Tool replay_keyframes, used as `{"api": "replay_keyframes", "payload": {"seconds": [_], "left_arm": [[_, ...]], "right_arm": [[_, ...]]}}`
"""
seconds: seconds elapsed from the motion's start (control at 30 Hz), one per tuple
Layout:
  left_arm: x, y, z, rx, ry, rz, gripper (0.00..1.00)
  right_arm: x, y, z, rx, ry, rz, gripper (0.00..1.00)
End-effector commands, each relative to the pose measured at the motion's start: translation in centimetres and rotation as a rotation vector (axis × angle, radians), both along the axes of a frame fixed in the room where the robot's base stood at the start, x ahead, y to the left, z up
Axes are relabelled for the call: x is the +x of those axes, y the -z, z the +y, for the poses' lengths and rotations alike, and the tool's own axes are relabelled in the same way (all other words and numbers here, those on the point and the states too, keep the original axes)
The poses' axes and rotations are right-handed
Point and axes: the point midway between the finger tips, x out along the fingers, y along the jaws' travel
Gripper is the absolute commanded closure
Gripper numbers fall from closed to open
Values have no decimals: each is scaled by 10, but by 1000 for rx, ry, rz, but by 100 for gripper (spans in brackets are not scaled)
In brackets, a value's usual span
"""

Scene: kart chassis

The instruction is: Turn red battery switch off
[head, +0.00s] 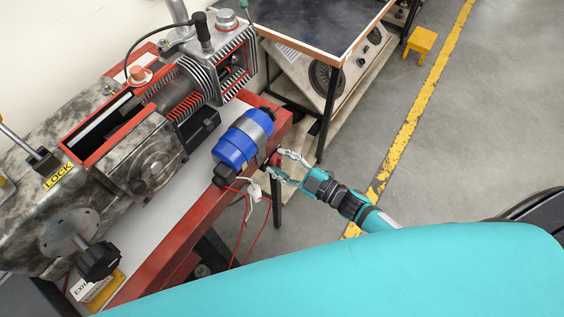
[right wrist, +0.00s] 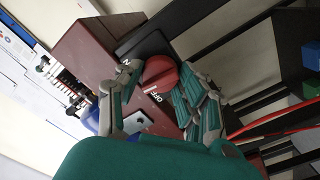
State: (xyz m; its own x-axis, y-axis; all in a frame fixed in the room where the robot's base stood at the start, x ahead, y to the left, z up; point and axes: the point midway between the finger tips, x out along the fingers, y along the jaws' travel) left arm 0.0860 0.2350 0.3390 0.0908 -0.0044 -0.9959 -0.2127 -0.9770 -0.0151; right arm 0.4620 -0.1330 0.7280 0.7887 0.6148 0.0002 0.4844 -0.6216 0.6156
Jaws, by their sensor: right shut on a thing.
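The red battery switch (right wrist: 160,74) is a round knob on the dark red frame in the right wrist view, with an "OFF" label beside it. In the head view the switch (head: 275,160) shows as a small red piece on the end of the frame, partly hidden by the fingers. My right gripper (head: 282,164) reaches it from the right. In the right wrist view my right gripper (right wrist: 160,88) has a finger on each side of the knob and is shut on it. The knob's exact turn angle is hard to tell. My left gripper is not in view.
A blue cylinder (head: 236,146) sits on the red frame (head: 190,218) just left of the switch, with red and white wires hanging below. The engine (head: 150,140) fills the left side. A dark-topped table (head: 320,25) stands behind.

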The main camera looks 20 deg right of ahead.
Motion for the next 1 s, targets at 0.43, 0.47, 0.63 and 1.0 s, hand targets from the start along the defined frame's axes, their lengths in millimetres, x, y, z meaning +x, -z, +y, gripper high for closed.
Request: {"api": "replay_keyframes", "payload": {"seconds": [0.43,0.47,0.63,1.0], "left_arm": [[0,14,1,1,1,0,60],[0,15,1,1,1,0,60],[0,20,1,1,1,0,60],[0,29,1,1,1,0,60]], "right_arm": [[-1,3,1,-335,-1,-260,94],[-1,3,1,-357,-1,-277,94],[-1,3,1,-475,-1,-368,94],[-1,3,0,-657,-2,-509,94]]}}
